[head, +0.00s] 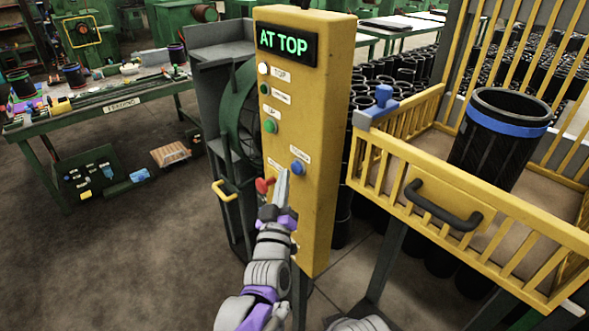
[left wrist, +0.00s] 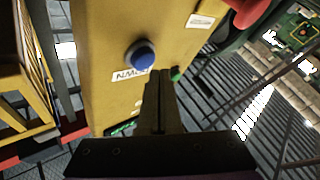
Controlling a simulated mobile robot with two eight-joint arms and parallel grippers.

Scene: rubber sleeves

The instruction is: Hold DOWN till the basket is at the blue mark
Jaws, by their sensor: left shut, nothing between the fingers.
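A yellow control panel (head: 310,110) stands upright, and its display (head: 286,41) reads AT TOP in green. The blue button (head: 297,168) is low on its face; in the left wrist view the blue button (left wrist: 141,55) has an upside-down label reading DOWN. My left gripper (head: 283,174) is shut and empty, its tips close to the blue button, beside it in the picture. In the left wrist view the shut fingers (left wrist: 159,75) are beside the button; contact cannot be told. The yellow basket (head: 450,190) is raised at the right, holding a black sleeve (head: 490,150) with a blue band.
A red button (head: 264,186) sits on the panel's edge, close left of my left gripper. A green workbench (head: 110,105) with tools stands at the left. Many black sleeves (head: 395,70) stand behind the panel. A blue-grey piece (head: 383,98) sits on the basket's corner. Floor at lower left is clear.

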